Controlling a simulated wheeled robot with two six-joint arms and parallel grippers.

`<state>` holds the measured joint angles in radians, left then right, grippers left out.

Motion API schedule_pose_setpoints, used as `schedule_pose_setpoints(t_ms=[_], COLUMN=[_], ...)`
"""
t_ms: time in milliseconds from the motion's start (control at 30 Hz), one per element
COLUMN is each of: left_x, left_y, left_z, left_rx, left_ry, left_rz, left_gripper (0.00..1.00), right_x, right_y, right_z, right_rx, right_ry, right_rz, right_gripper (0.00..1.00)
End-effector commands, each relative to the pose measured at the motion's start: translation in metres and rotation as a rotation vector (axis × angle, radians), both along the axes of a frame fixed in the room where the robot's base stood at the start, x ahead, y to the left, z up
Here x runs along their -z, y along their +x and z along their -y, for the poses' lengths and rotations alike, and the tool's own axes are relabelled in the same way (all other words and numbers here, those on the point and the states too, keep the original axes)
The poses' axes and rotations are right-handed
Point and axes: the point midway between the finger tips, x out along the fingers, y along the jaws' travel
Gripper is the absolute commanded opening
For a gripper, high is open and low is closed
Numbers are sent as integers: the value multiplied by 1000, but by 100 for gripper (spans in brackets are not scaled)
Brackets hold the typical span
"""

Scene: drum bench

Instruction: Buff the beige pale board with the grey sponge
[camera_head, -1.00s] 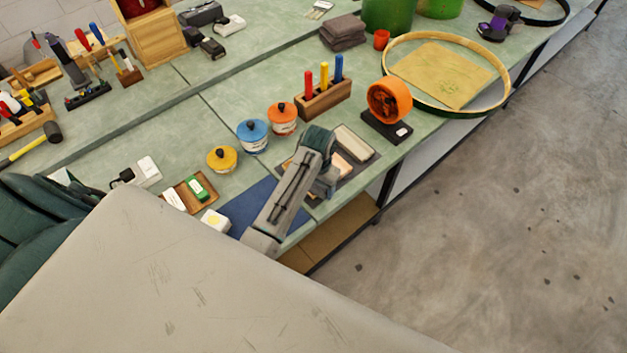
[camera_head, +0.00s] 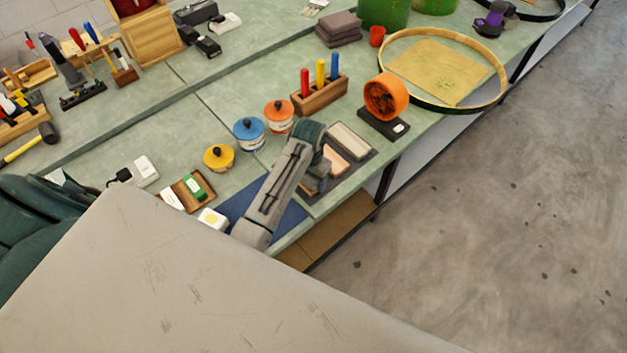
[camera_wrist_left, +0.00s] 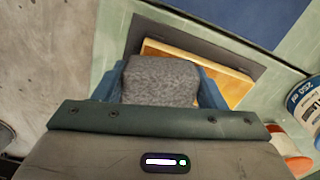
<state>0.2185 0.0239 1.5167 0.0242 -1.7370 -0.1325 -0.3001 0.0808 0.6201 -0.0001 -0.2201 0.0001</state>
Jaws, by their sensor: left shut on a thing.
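My left gripper (camera_head: 319,184) is over the end of the dark mat (camera_head: 374,153) nearest the blue sheet. In the left wrist view, its two blue fingers are shut on the grey sponge (camera_wrist_left: 161,80). A yellowish wooden board (camera_wrist_left: 232,88) lies behind the sponge and is partly covered by it. I cannot tell whether they touch. In the head view, the beige pale board (camera_head: 350,140) lies at the far end of the mat, clear of the gripper. A peach board (camera_head: 352,158) lies beside it, partly hidden by the gripper. My right gripper is not in view.
Yellow (camera_head: 218,158), blue (camera_head: 250,133) and orange (camera_head: 279,115) lidded pots stand left of the arm. A blue sheet (camera_head: 284,220) lies below the gripper, near the bench's front edge.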

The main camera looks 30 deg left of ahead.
Motion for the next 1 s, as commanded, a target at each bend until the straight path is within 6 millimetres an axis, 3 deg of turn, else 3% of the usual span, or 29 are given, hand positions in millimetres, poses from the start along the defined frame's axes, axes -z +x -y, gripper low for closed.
schedule_pose_setpoints(t_ms=[267,700,1000], left_x=[1,1,0], left_y=[-1,-10,-11], left_z=[1,25,26], left_rx=[0,0,0], left_ry=[0,-1,0], left_rz=[-1,-1,-1], left_gripper=[46,46,46], right_x=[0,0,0], right_y=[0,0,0], right_z=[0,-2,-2], right_rx=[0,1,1], right_ry=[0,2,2], right_rz=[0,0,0], right_gripper=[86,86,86])
